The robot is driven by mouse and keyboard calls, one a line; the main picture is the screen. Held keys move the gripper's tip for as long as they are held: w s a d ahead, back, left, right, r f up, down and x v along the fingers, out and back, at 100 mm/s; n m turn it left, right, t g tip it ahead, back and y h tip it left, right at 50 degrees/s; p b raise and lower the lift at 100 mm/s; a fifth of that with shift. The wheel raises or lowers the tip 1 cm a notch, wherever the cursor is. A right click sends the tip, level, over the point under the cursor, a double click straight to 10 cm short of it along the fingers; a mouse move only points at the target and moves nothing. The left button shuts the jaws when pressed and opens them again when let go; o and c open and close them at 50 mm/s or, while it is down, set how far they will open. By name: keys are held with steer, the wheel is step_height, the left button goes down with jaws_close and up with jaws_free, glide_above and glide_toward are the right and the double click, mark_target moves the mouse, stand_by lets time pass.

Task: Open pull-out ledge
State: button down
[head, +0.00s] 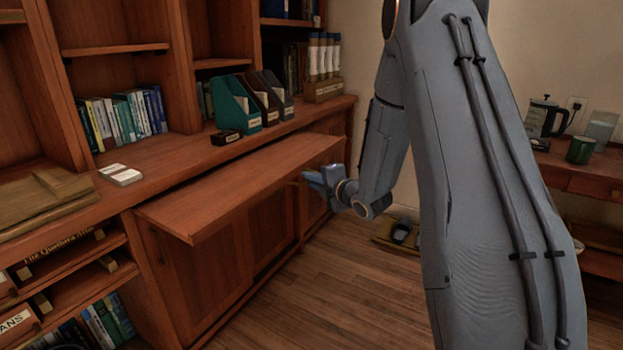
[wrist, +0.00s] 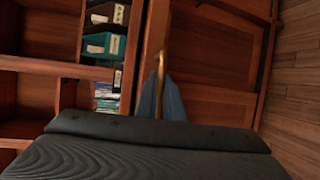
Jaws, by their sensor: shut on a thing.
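The pull-out ledge (head: 245,185) is a flat reddish-brown wooden board. In the head view it sticks out from the bookcase below the counter, above the cupboard doors. My gripper (head: 308,178) is at the ledge's front edge, toward its right end. In the wrist view my gripper (wrist: 160,98) shows blue fingers shut on a thin brass-coloured handle (wrist: 161,70) at the ledge edge. The fingers hide part of the handle.
The counter above holds a teal file box (head: 235,103), other file boxes, a small dark box (head: 226,137) and white cards (head: 120,174). Wooden floor (head: 330,285) lies open in front.

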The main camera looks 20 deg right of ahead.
steer(key=c, duration=2.2)
jaws_free()
steer(key=v, duration=0.7)
steer(key=shift+s+d+r+p, duration=0.1)
steer(key=shift+s+p, duration=0.2)
steer(key=shift+s, duration=0.05)
